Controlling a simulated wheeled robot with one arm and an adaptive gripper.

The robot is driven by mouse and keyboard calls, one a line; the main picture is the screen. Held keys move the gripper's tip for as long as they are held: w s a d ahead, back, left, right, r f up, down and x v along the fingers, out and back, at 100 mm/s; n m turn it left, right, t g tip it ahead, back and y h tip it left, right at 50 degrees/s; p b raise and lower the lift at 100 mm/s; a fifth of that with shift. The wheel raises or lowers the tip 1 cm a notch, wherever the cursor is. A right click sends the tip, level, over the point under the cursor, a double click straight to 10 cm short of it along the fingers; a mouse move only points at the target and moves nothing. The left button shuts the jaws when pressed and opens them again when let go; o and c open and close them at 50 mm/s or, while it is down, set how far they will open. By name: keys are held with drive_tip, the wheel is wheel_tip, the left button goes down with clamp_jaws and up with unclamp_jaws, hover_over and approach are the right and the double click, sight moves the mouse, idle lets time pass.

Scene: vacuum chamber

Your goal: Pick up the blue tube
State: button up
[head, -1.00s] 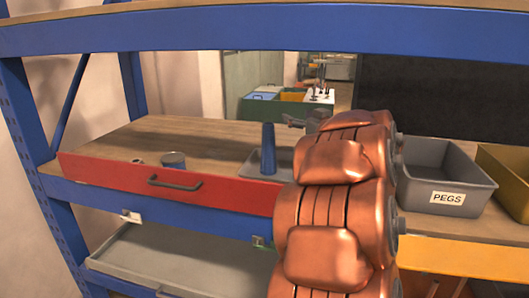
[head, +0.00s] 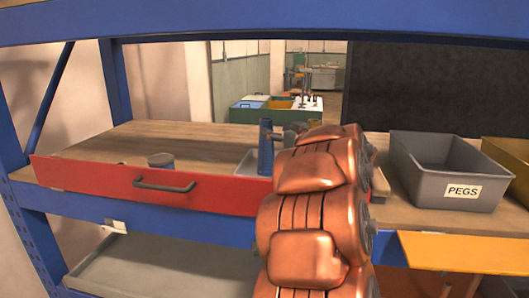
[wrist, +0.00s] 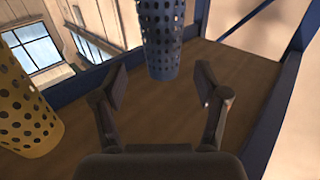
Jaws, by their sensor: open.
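The blue tube (head: 266,150) stands upright in the head view, at the grey tray behind the red drawer front. My copper arm hides part of the area to its right. My gripper (head: 294,131) shows only partly there, close to the tube's right side. In the wrist view a blue perforated tube (wrist: 162,38) appears at the top centre, in line with the gap between the fingers. My gripper (wrist: 160,88) is open there, with nothing between its fingertips. The tube's top is cut off by the frame.
A yellow perforated tube (wrist: 24,108) is at the left of the wrist view. A short round blue-grey object (head: 161,160) sits left on the wooden shelf. The red drawer front (head: 110,183) runs along the front edge. A grey PEGS bin (head: 428,184) stands right.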

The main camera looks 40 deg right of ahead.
sight(270, 127)
drive_tip(key=shift+w+d+r+p, duration=0.1)
drive_tip(key=shift+w+d+p, duration=0.15)
drive_tip(key=shift+w, duration=1.1)
drive_tip(key=shift+w+d+p, duration=0.1)
drive_tip(key=shift+w+p, duration=0.1)
drive_tip(key=shift+w, duration=1.15)
drive_tip(key=c, duration=1.2)
